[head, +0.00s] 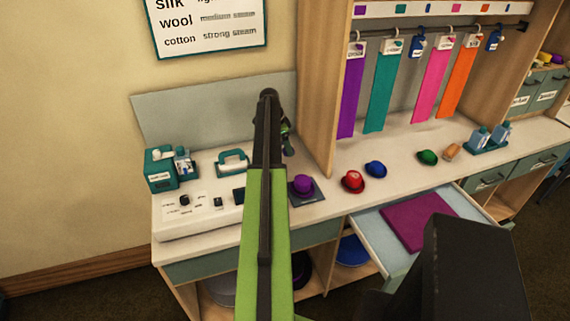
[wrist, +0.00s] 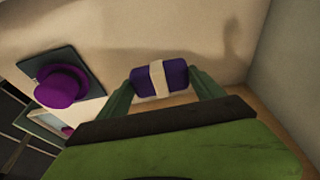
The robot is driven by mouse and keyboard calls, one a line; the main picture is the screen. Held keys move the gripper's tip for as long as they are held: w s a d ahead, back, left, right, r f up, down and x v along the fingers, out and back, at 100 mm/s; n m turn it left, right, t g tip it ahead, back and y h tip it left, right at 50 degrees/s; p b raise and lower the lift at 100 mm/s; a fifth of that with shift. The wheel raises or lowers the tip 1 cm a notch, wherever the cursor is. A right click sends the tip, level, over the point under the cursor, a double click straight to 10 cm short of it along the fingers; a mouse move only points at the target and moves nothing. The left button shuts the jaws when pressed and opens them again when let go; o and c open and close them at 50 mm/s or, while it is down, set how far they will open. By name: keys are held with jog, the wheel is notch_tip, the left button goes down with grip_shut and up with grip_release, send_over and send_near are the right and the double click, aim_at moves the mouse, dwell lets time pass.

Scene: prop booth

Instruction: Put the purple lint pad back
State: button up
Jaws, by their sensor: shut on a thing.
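The purple lint pad (wrist: 177,77) has a cream band around its middle. In the wrist view it sits between the two green fingers of my gripper (wrist: 162,82), which is shut on it. Pale surface shows behind the pad; I cannot tell whether the pad touches it. In the head view my gripper (head: 287,140) is mostly hidden behind my arm, over the back of the white counter beside the wooden partition. The pad cannot be made out there.
A purple hat (head: 303,184) sits on a dark mat (head: 318,196). Red (head: 352,182), blue (head: 375,169) and green (head: 427,157) hats stand right of it. A drawer (head: 375,229) stands open with purple cloth inside.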

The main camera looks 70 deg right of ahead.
aim_at(285, 160)
notch_tip(285, 160, down, 5)
jog(key=b, duration=0.4)
jog(key=shift+f, duration=0.1)
jog(key=shift+r, duration=0.25)
jog(key=shift+f, duration=0.15)
jog(key=o, duration=1.2)
jog(key=p+v, duration=1.2)
